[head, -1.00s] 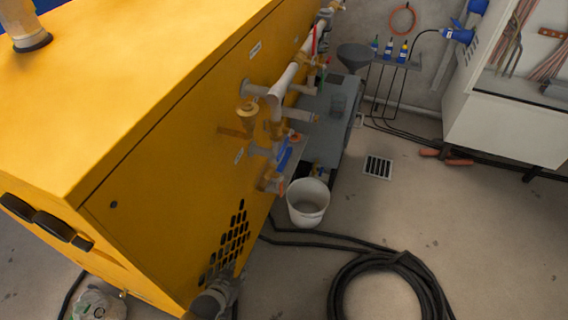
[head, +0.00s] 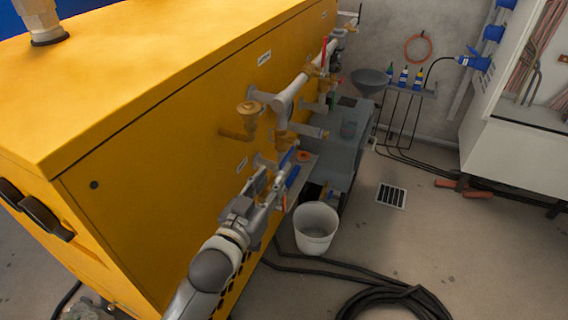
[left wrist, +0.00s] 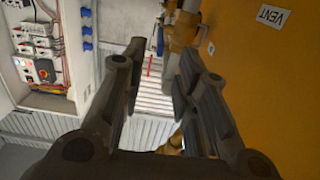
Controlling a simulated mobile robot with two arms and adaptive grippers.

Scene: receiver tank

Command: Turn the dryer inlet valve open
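My left gripper (head: 270,181) is at the yellow machine's side, close to a blue lever handle (head: 292,177) on the lower pipework. In the left wrist view my gripper (left wrist: 162,68) is open, its fingers apart with nothing held between them. Brass and grey pipe fittings (left wrist: 182,30) show beyond the right finger. A brass valve (head: 248,112) sits on the yellow side above my gripper. A grey pipe (head: 290,95) runs along the side, with a red handle (head: 323,55) farther back. The labels are too small to tell which valve is the dryer inlet. My right gripper is out of view.
A white bucket (head: 316,230) stands on the floor right of my arm. A black hose (head: 395,300) lies coiled in front. A grey unit (head: 345,145) stands behind the bucket. A "VENT" label (left wrist: 272,16) is on the yellow panel. The floor at right is mostly clear.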

